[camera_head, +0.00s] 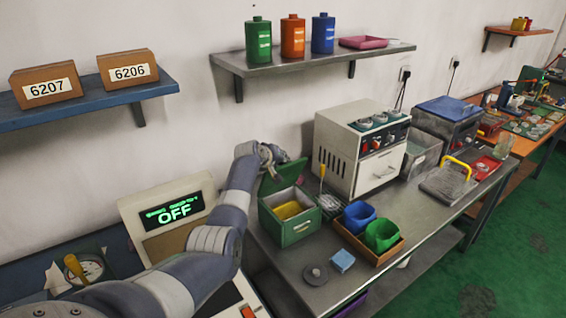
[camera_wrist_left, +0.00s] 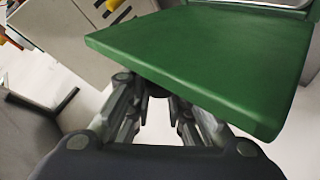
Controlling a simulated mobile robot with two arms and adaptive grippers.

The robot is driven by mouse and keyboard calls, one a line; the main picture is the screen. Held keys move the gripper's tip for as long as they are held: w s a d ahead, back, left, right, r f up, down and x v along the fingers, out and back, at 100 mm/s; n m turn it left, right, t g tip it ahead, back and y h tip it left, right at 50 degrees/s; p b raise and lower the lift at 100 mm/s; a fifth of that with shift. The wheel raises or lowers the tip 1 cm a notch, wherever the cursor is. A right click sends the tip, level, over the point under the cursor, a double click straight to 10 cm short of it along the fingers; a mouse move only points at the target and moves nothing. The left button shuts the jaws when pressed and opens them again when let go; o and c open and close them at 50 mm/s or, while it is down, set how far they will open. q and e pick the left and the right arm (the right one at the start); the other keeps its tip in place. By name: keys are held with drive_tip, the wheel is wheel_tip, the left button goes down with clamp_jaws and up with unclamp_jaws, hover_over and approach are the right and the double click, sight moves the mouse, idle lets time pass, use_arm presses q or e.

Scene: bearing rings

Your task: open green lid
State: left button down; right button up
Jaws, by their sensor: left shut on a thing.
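The green box (camera_head: 290,229) stands on the steel bench, with yellow contents (camera_head: 290,210) showing inside. Its green lid (camera_head: 284,175) is raised at the back, tilted up from the box. My left gripper (camera_head: 268,153) is at the lid's upper edge, shut on it. In the left wrist view the lid (camera_wrist_left: 215,55) fills the upper right as a broad green panel. The gripper (camera_wrist_left: 153,85) reaches to its near edge there, and the fingertips are partly hidden behind it. My right gripper is not in view.
A wooden tray (camera_head: 368,252) with blue and green cups (camera_head: 382,235) stands right of the box, and a white machine (camera_head: 360,150) behind it. A blue sponge (camera_head: 342,260) and a grey disc (camera_head: 316,275) lie in front. A shelf (camera_head: 310,62) with bottles hangs above.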

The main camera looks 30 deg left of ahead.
use_arm(q)
drive_tip(key=c, duration=1.6)
unclamp_jaws()
drive_tip(key=shift+s+a+r, duration=0.1)
drive_tip(key=shift+a+r, duration=0.3)
drive_tip(key=shift+a, duration=0.2)
drive_tip(key=shift+o, duration=0.8)
drive_tip(key=shift+s+a, duration=0.15)
drive_tip(key=shift+s, duration=0.1)
drive_tip(key=shift+d, duration=0.4)
drive_tip(key=a+v, duration=0.1)
drive_tip(key=v, duration=1.1)
drive_tip(key=shift+s+d, duration=0.25)
drive_tip(key=shift+f, duration=0.2)
